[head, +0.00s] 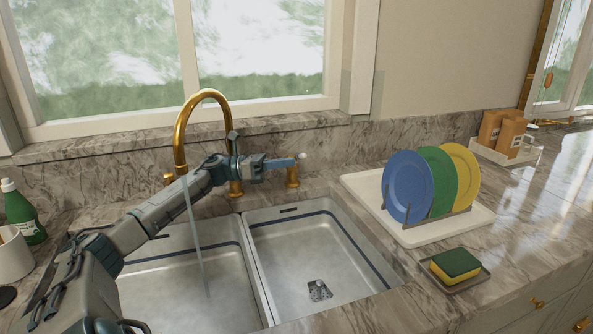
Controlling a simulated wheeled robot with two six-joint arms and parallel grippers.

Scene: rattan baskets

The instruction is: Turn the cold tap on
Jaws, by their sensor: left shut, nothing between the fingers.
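A brass faucet (206,94) with a tall curved spout stands behind the sink. A stream of water (195,235) runs from its spout into the left basin. A brass tap post (292,179) with a white-tipped handle (302,155) stands to the right of the spout. Another brass tap (168,179) shows to the left, partly hidden behind my left arm. My left gripper (292,162) is shut and empty. Its fingertips are at the right tap's handle; I cannot tell whether they touch it. My right gripper is not in view.
The double sink (310,255) lies below my left arm. To the right are a plate rack (437,218) with coloured plates and a sponge (455,265) on a small tray. A green bottle (25,212) stands at the far left. The window ledge is behind the faucet.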

